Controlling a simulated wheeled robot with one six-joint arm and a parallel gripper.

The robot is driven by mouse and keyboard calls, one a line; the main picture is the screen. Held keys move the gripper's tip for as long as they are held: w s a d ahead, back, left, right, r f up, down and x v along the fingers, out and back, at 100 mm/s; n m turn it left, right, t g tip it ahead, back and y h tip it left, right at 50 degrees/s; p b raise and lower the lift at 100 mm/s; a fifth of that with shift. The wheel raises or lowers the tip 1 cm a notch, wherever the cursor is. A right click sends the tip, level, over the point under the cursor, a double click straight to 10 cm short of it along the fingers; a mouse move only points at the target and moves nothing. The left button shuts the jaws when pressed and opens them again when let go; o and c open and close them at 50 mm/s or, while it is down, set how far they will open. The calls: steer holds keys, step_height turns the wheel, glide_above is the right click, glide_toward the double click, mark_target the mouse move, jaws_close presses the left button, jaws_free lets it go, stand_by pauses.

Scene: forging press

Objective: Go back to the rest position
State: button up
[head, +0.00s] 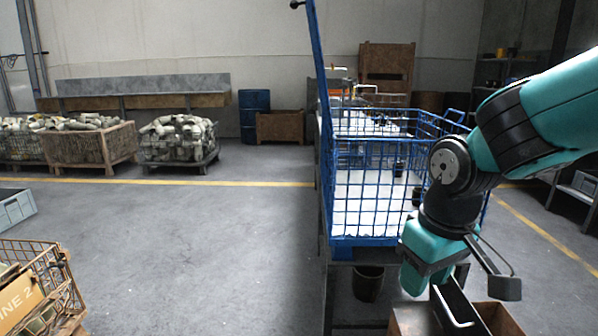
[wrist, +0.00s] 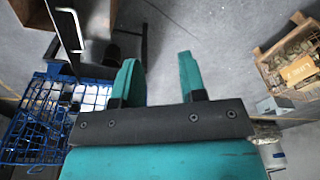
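My gripper (wrist: 157,65) is open in the wrist view, with its two teal fingers well apart. Only grey floor shows between the fingers, and they hold nothing. In the head view my teal and black arm comes in from the right and bends downward. Its teal end hangs in front of the blue wire basket (head: 370,205), near its lower right corner. The fingertips cannot be made out clearly there. The blue basket also shows at the left of the wrist view (wrist: 38,120).
Below my arm's end is a brown box (head: 497,318). A dark bucket (head: 368,283) stands under the basket's stand. A wire crate (head: 40,275) is at the lower left, with a grey bin (head: 15,207) behind it. Open floor lies between crate and basket.

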steer(key=s+a+r+n+g+y, duration=0.1)
steer(key=s+a+r+n+y, duration=0.15)
steer(key=s, duration=1.15)
step_height(320, 180, up, 17)
steer(key=s+p, duration=0.1)
steer(key=p, duration=1.5)
steer(key=shift+a+r+m+y+p, duration=0.15)
steer(key=shift+a+m+y+p, duration=0.2)
steer(key=shift+a+y, duration=0.1)
